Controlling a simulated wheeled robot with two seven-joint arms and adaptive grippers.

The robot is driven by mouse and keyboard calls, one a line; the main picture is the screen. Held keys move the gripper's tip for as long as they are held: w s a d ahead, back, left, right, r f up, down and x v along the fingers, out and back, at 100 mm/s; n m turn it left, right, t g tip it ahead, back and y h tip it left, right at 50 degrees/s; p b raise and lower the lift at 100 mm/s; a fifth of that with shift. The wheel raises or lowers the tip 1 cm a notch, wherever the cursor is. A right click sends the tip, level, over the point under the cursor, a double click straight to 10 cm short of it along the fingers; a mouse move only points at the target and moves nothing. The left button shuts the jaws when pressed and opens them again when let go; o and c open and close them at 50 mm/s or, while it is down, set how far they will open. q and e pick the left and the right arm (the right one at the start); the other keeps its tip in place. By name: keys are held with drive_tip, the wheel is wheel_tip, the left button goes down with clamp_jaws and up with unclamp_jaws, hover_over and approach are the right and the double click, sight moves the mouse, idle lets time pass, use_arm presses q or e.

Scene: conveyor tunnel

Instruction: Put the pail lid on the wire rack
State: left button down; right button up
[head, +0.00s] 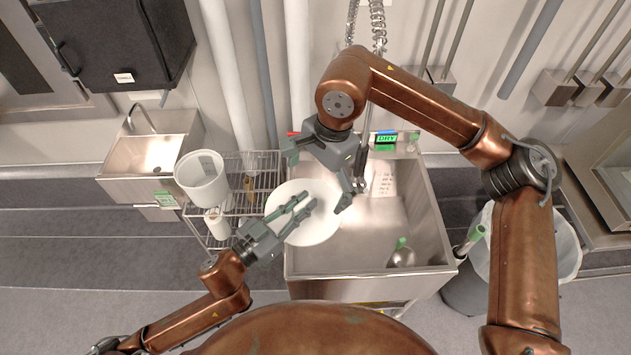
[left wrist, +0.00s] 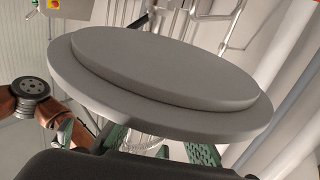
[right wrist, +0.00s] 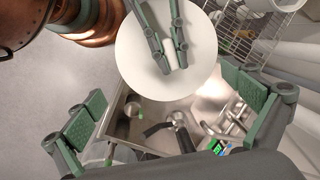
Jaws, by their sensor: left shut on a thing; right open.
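The pail lid (head: 318,228) is a round white disc. My left gripper (head: 305,207) is shut on it and holds it over the left part of the sink, beside the rack. The lid fills much of the left wrist view (left wrist: 160,75), seen dark from close by, and shows white in the right wrist view (right wrist: 140,65). The wire rack (head: 262,170) stands left of the sink, with a white pail (head: 203,178) on its left part. My right gripper (head: 318,176) is open and empty above the sink, close to the lid's far edge.
The steel sink (head: 425,215) has a green-capped item (head: 401,254) inside and a green DRY sign (head: 387,139) at its back edge. A brown item (head: 250,186) is on the rack. A lined bin (head: 565,245) stands right. A small hand basin (head: 150,150) is at the far left.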

drive_tip(key=f, duration=0.4)
drive_tip(key=a+f, duration=0.1)
drive_tip(key=f, duration=0.2)
drive_tip(key=a+f, duration=0.1)
drive_tip(key=f, duration=0.3)
drive_tip(key=shift+w+f, duration=0.15)
drive_tip(key=shift+f, duration=0.15)
drive_tip(key=c, duration=1.3)
drive_tip(key=shift+d+f, duration=0.1)
drive_tip(key=shift+f, duration=0.05)
drive_tip(key=c, duration=0.4)
drive_tip(key=shift+c, duration=0.2)
drive_tip(key=o, duration=1.7)
drive_tip(key=shift+o, duration=0.2)
drive_tip(key=shift+r, duration=0.2)
